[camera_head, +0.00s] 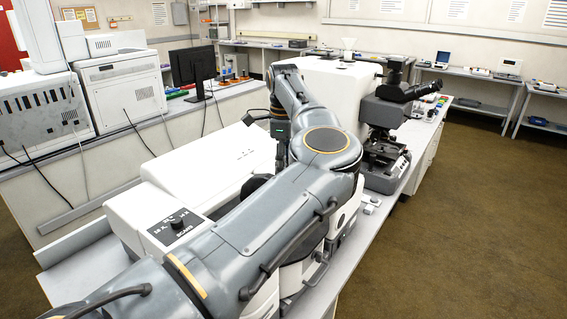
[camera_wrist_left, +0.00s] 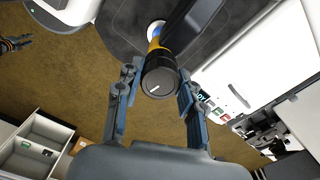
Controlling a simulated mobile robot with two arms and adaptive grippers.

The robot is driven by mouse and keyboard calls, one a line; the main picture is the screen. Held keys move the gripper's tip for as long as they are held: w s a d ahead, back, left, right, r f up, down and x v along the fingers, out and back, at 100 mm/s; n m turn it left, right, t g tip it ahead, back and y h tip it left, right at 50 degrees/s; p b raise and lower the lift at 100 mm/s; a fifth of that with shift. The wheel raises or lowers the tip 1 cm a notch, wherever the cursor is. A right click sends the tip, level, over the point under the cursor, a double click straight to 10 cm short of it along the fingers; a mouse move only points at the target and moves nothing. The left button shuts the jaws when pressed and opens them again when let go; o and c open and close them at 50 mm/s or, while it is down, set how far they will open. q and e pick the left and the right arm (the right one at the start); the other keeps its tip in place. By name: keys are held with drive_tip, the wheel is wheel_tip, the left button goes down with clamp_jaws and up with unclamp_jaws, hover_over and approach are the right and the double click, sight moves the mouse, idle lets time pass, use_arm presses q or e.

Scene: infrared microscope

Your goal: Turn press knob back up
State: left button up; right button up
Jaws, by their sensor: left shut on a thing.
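The press knob (camera_wrist_left: 158,80), a black round knob with a white line on its face, shows in the left wrist view at the end of a yellow and blue stem. My left gripper (camera_wrist_left: 157,97) has one blue-grey finger on each side of it and is shut on it. In the head view my left arm runs from the lower left across the bench, and the arm hides the knob and most of the gripper.
The white instrument housing (camera_head: 235,160) lies beside my arm. A black microscope (camera_head: 385,130) stands right of it on the bench. A dark monitor (camera_head: 193,66) stands on the bench behind. The brown floor (camera_head: 480,210) at right is clear.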

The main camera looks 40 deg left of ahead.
use_arm(q)
drive_tip(key=shift+n, duration=0.6)
drive_tip(key=o, duration=1.2)
wheel_tip(320, 180, up, 12)
idle(0.4)
